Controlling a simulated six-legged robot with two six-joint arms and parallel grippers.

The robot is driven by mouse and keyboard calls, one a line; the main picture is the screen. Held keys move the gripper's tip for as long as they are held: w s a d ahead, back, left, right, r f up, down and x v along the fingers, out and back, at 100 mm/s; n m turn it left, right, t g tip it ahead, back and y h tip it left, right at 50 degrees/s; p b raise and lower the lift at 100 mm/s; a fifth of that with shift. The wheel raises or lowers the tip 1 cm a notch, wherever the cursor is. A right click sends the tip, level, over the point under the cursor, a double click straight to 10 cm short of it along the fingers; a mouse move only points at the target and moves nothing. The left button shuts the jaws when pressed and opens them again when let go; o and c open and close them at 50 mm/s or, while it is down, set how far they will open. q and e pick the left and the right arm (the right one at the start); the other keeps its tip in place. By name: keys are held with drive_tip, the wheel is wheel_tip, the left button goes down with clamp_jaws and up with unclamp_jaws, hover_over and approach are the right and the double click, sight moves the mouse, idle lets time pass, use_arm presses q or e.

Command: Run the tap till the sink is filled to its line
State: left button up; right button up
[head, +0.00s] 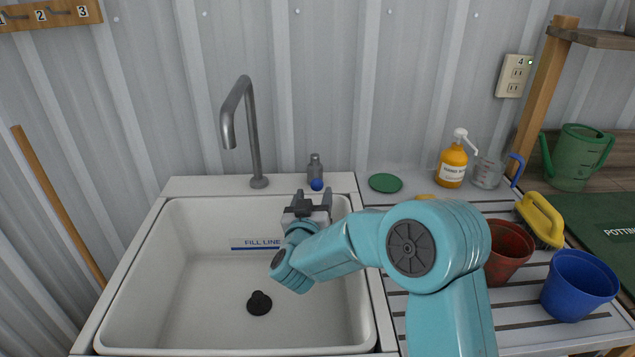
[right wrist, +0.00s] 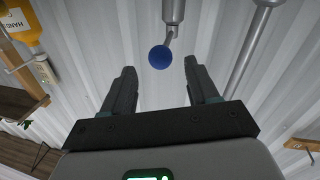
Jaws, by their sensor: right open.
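The white sink (head: 190,290) looks empty, with no water visible. A blue fill line (head: 262,244) is marked on its back wall. A black plug (head: 259,303) sits on the sink floor. The grey tap spout (head: 228,128) arches over the basin, and no stream shows from it. The tap's valve (head: 315,168), with a blue knob (head: 316,184), stands on the back rim. My right gripper (head: 313,200) is open and empty just in front of the knob. In the right wrist view the knob (right wrist: 160,57) appears between and beyond the fingertips. My left gripper is out of view.
Right of the sink, a slatted drainboard holds a red-brown pot (head: 510,250), blue pot (head: 578,285), yellow-handled brush (head: 541,220), orange soap bottle (head: 452,165) and clear jug (head: 488,172). A green disc (head: 385,183) lies behind my right arm. The space above the basin's left side is free.

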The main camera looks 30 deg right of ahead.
sight(316, 189)
drive_tip(key=x, duration=0.6)
drive_tip(key=shift+f, duration=0.1)
drive_tip(key=shift+a, duration=0.1)
